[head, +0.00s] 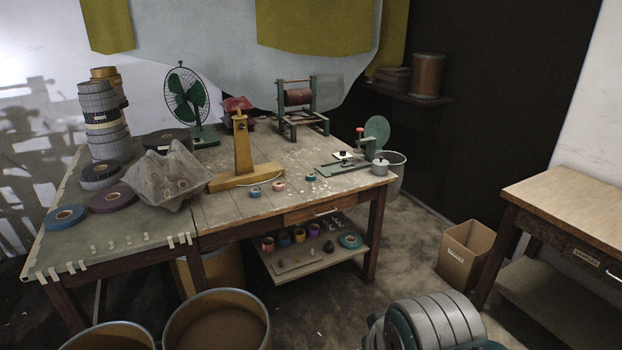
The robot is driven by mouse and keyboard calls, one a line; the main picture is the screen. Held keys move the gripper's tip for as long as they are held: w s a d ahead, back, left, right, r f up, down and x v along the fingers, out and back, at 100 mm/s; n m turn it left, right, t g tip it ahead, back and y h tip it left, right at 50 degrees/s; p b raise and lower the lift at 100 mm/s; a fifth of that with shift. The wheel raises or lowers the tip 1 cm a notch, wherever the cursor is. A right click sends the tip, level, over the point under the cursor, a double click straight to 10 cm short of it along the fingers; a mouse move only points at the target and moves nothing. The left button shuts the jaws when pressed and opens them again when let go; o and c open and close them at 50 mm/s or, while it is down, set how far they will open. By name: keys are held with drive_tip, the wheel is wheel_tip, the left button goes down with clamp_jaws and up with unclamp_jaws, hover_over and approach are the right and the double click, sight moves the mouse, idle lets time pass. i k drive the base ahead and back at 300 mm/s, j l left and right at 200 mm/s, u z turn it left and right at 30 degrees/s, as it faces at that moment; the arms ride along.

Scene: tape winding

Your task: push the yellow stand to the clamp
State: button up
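The yellow stand (242,148) is on the wooden table, near its middle. It has an upright post with a dark fitting near the top and a long flat base (248,177). A green device with a flat base, a round disc and a red knob (361,141) is at the table's right end; it looks like the clamp, but I cannot be sure. The stand is to its left, and a stretch of tabletop separates them. My gripper is not in view.
Small tape rolls (278,186) and pale scraps lie between the stand and the green device. A crumpled grey sheet (167,178) is left of the stand. A winding frame (301,104) and green fan (184,98) stand behind. A cardboard box (464,254) is on the floor.

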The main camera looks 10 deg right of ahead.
sight(244, 174)
drive_tip(key=i+l+u, duration=0.2)
drive_tip(key=u, duration=0.25)
drive_tip(key=i+l+u, duration=0.25)
drive_tip(key=u, duration=0.2)
drive_tip(key=i+l+u, duration=0.1)
drive_tip(key=l+u, duration=0.35)
drive_tip(key=i+l, duration=0.15)
drive_tip(key=l, duration=0.4)
drive_tip(key=i+l+u, duration=0.1)
drive_tip(key=l, duration=0.4)
drive_tip(key=i+l, duration=0.15)
drive_tip(key=l, duration=0.4)
drive_tip(key=i+l+u, duration=0.15)
drive_tip(key=l, duration=0.95)
drive_tip(key=i+l+u, duration=0.1)
drive_tip(key=l, duration=0.5)
drive_tip(key=i, duration=0.05)
